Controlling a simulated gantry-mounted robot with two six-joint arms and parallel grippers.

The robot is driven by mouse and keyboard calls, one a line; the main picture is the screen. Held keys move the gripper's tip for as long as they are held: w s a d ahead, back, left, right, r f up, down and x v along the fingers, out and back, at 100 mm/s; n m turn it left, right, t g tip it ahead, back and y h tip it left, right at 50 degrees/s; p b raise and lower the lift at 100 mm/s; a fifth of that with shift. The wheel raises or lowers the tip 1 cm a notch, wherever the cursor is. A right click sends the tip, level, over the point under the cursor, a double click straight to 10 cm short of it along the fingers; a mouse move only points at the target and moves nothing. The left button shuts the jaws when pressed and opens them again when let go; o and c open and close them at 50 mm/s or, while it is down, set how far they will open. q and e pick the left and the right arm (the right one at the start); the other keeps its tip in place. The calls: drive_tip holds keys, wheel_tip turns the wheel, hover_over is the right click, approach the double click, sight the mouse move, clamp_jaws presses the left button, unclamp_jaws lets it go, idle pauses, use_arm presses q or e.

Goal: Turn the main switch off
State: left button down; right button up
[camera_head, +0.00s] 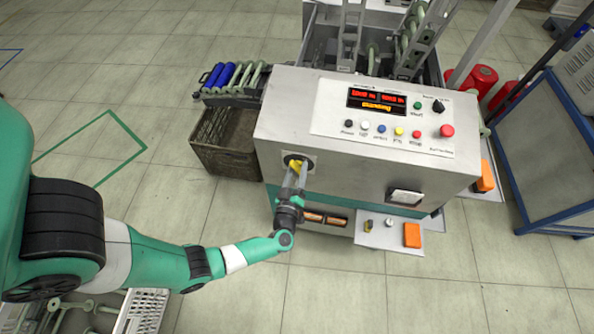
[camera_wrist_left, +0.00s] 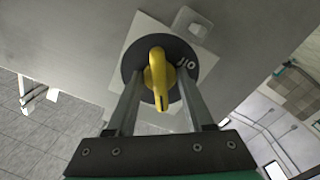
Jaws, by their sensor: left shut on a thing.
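The main switch (camera_head: 296,163) is a yellow rotary knob on the left part of the machine's front panel. In the left wrist view the yellow knob (camera_wrist_left: 157,68) sits on a round black disc (camera_wrist_left: 133,62) over a pale square plate, its long handle running nearly up and down the picture. Small white marks show on the disc's right side. My left gripper (camera_head: 293,174) reaches the panel and is shut on the knob, one finger on each side; in the left wrist view the fingers (camera_wrist_left: 158,90) hide the disc's lower edges. My right gripper is in neither view.
The control panel (camera_head: 325,124) above has a red display, several coloured buttons and a black selector (camera_head: 438,106). A small shelf (camera_head: 375,240) with an orange block (camera_head: 412,235) juts from the front. A brown crate (camera_head: 222,148) stands left; a blue-framed cart (camera_head: 553,140) stands right.

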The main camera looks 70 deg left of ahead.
use_arm(q)
drive_tip(key=shift+n, duration=0.5)
drive_tip(key=n+b, duration=0.1)
drive_tip(key=n, duration=0.1)
drive_tip(key=shift+f+n, duration=0.1)
drive_tip(key=shift+n, duration=0.8)
